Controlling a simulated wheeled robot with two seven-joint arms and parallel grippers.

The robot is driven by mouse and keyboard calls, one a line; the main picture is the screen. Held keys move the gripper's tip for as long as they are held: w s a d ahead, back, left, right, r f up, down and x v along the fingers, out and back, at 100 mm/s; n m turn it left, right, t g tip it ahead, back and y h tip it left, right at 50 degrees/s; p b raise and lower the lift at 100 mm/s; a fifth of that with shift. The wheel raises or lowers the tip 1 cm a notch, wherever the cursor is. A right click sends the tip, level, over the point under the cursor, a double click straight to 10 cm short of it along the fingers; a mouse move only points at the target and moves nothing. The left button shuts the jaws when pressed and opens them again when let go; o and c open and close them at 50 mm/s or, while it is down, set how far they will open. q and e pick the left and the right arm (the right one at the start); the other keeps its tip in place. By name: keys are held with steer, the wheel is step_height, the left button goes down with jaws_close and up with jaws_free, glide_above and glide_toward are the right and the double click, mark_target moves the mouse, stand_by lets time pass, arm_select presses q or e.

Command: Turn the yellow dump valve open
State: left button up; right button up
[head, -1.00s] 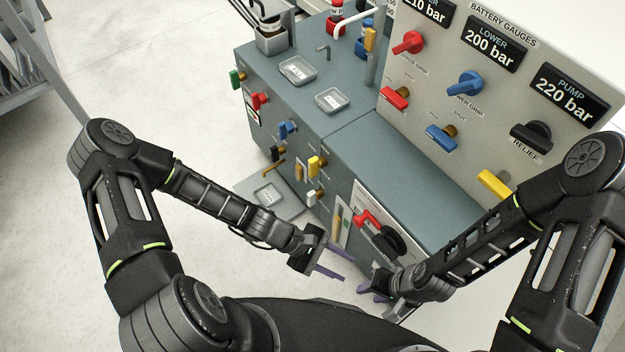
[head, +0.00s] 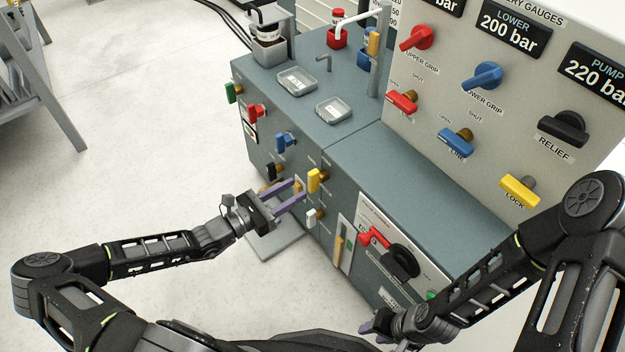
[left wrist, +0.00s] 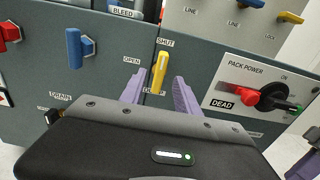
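The yellow dump valve handle (head: 316,181) is on the front of the grey-blue cabinet. In the left wrist view the handle (left wrist: 160,71) stands nearly upright, tilted slightly, below the SHUT label and right of the OPEN label. My left gripper (head: 299,188) is open, its purple fingers pointing at the cabinet front close to the handle. In the left wrist view the handle appears between the two fingers (left wrist: 158,90), with nothing gripped; contact cannot be made out. The label under the handle is partly hidden. My right gripper (head: 376,324) is low, near the cabinet's right part, partly hidden by its arm.
A blue handle (left wrist: 75,48) marked DRAIN is left of the dump handle. A white handle (head: 315,216) is below it. A red pack power switch (left wrist: 243,93) is to the right. Another yellow handle, marked LOCK (head: 519,190), is on the upper panel.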

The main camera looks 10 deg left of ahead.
mark_target(309, 182)
arm_select(q)
steer(key=b+x, duration=0.1)
steer(key=x, duration=0.6)
jaws_close()
stand_by(0.3)
